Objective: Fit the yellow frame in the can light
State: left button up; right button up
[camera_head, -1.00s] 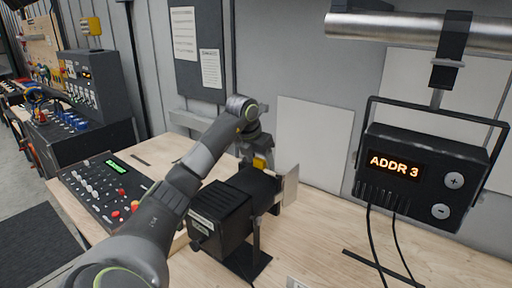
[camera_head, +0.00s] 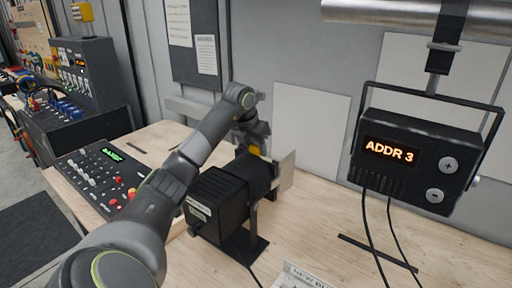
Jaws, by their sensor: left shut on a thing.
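The can light (camera_head: 218,203) is a black lamp on a stand on the workbench, with its front toward the right. A pale flat plate (camera_head: 287,172) stands upright at its front end. My left arm reaches across from the lower left, over the back of the can light. My left gripper (camera_head: 258,148) is shut just above the front of the lamp. A small yellow patch, likely the yellow frame (camera_head: 256,150), shows at its fingers. The lamp and gripper hide most of it, so I cannot tell whether it touches the lamp's slot. My right gripper is out of view.
A lighting console (camera_head: 107,180) lies on the bench at left. A black box reading ADDR 3 (camera_head: 422,160) hangs from a pipe (camera_head: 400,12) at right, its cables trailing down. A printed sheet (camera_head: 303,278) lies at the front edge. The bench right of the lamp is mostly clear.

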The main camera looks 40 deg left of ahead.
pick_arm(q)
jog(key=shift+r+p, duration=2.15)
jog(key=shift+r, duration=0.95)
jog(key=shift+c, duration=0.2)
